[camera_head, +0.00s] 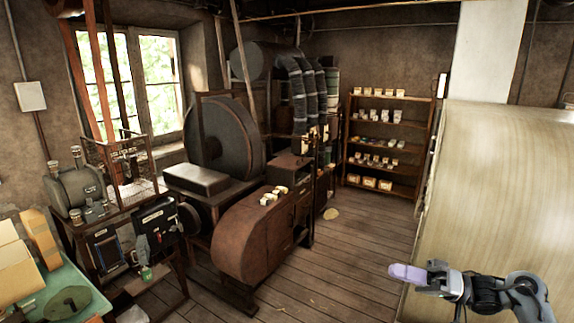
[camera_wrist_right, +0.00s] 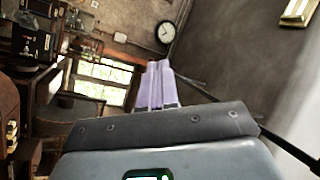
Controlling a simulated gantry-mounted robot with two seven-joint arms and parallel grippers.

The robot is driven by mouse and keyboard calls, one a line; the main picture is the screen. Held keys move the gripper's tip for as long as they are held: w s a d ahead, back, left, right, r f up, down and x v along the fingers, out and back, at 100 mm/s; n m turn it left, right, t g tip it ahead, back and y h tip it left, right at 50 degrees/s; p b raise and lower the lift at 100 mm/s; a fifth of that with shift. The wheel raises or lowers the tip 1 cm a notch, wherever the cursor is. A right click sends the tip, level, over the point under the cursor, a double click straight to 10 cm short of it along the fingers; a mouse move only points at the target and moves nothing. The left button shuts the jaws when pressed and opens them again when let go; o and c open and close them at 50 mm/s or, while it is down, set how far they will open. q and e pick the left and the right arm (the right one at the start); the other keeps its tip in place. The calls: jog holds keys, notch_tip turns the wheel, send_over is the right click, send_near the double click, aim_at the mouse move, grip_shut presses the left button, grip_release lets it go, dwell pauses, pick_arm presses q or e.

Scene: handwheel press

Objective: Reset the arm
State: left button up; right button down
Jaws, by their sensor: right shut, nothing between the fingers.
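My right gripper (camera_head: 407,273) shows at the lower right of the head view, its light purple fingers pointing left. The fingers are together and hold nothing. The right wrist view also shows the purple fingers (camera_wrist_right: 155,85) side by side, closed, with nothing between them. The right arm is bent and hangs in the air in front of a large pale rounded surface. My left gripper is in neither view.
A brown rounded machine housing (camera_head: 245,240) stands mid-room, with a large dark wheel (camera_head: 222,140) behind it. A shelf (camera_head: 388,146) with small goods stands at the back wall. A green-topped table (camera_head: 75,300) is at lower left. Wooden floor (camera_head: 345,265) before the right gripper is clear.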

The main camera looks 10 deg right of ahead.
jog(key=w+a+r+n+g+y, duration=0.2)
jog(key=w+a+r+g, duration=0.15)
jog(key=a, duration=0.55)
jog(key=w+d+f+m+t+h, duration=0.2)
jog(key=w+d+f+t+h, duration=0.3)
jog(key=w+d+h, duration=0.35)
jog(key=w+d+f+m+t+h, duration=0.3)
jog(key=w+d+f+t+h, duration=0.1)
jog(key=w+d+t+h, duration=0.35)
jog(key=s+d+f+m+g+h, duration=0.1)
jog(key=d+f+g+h, duration=0.2)
jog(key=d+h, duration=0.25)
jog(key=s+d+f+m+g+h, duration=0.1)
jog(key=d+f+m+g+h, duration=0.2)
jog(key=d, duration=0.4)
jog(key=s+d+f+g+h, duration=0.3)
jog(key=s+d+g, duration=0.25)
jog(key=s, duration=0.35)
jog(key=s+a+f+n+g+y, duration=0.1)
jog(key=s+a+f+n, duration=0.1)
jog(key=s+a+f, duration=0.75)
jog(key=s+a+f+n+y, duration=0.1)
jog(key=s+a+f+n, duration=0.1)
jog(key=s+a+f, duration=0.65)
jog(key=s+a+n+y, duration=0.1)
jog(key=s+a+y, duration=0.3)
jog(key=s+a, duration=1.5)
jog(key=s, duration=0.2)
jog(key=shift+s+a+f, duration=0.2)
jog(key=shift+s, duration=0.1)
